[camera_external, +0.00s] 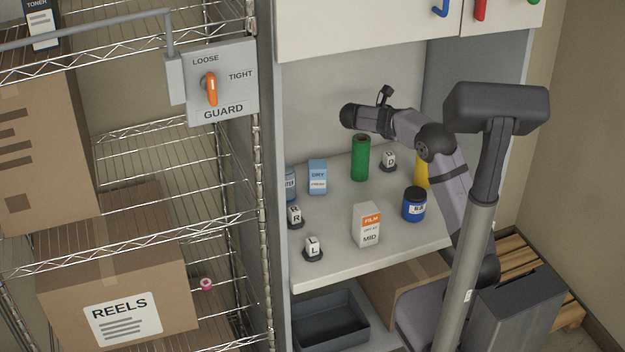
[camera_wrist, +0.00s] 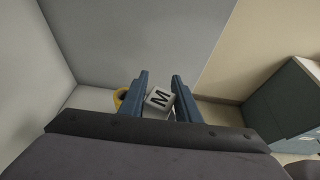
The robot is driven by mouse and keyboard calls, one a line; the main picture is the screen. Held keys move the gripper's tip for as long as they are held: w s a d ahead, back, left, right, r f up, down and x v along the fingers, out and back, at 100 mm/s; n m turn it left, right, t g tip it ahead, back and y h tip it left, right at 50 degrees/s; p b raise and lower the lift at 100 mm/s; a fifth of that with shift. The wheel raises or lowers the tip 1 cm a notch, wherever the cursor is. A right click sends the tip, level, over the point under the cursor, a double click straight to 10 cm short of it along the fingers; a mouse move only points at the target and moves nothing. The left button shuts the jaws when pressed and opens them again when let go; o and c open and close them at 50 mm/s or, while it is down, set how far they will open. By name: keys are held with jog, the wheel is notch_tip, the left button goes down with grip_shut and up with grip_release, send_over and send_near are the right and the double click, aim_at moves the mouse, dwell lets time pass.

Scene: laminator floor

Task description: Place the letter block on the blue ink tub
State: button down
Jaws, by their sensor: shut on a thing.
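The blue ink tub (camera_external: 414,207) has a dark lid and stands upright at the front right of the cabinet shelf. In the wrist view, my gripper (camera_wrist: 159,80) is shut on a white letter block (camera_wrist: 158,99) marked M. The block looks turned between the two blue fingers, and its lower part is hidden. My arm reaches over the right part of the shelf, above and behind the tub. The tub is not recognisable in the wrist view.
A yellow object (camera_external: 421,171) is partly behind my arm. The cabinet's side walls bound the space.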

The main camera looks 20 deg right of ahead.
jog(key=s+f, duration=0.4)
jog(key=f, duration=0.1)
jog(key=shift+d+f+m+g, duration=0.25)
jog(key=shift+d+m+g, duration=0.05)
jog(key=shift+f, duration=0.1)
notch_tip(320, 180, down, 10)
jog(key=p, duration=0.2)
dwell(0.4)
jog(key=c, duration=1.3)
grip_release()
